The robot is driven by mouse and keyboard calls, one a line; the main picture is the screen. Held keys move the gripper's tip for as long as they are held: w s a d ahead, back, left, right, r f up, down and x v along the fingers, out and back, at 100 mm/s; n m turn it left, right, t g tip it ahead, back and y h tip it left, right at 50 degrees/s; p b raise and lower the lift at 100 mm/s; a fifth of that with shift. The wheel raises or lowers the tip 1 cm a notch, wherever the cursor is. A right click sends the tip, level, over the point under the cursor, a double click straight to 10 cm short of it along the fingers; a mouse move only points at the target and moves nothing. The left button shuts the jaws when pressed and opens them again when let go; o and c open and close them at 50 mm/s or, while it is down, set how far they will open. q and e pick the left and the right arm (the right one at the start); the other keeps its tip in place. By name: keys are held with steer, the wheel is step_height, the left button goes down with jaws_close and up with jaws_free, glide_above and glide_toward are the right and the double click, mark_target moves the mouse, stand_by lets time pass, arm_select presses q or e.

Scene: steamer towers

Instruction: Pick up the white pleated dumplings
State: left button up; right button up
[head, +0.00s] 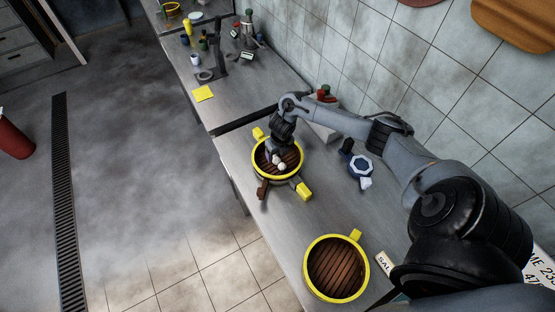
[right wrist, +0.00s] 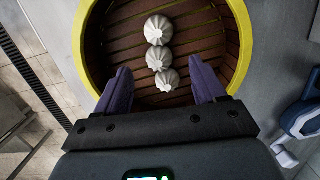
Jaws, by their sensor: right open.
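Several white pleated dumplings (right wrist: 159,57) lie in a row on the slatted wooden floor of a round steamer basket with a yellow rim (right wrist: 236,20). In the head view the dumplings (head: 281,166) show small inside the yellow-rimmed steamer (head: 300,165). My right gripper (right wrist: 160,88) is open over the steamer, its two dark purple fingers apart on either side of the nearest dumpling, with nothing held. In the head view my right gripper (head: 271,154) points down into the steamer and hides part of its inside. My left gripper is not in view.
A second, empty yellow-rimmed steamer (head: 364,270) stands on the counter nearer to me. A blue and white device (head: 360,167) lies on the counter right of the first steamer. The tiled wall bounds the counter on the right. Bottles and a yellow sheet (head: 203,93) are farther back.

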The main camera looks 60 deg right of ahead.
mark_target(277, 160)
steer(key=shift+w+d+f, duration=0.1)
steer(key=shift+d+f, duration=0.1)
steer(key=shift+f, duration=1.25)
jaws_close()
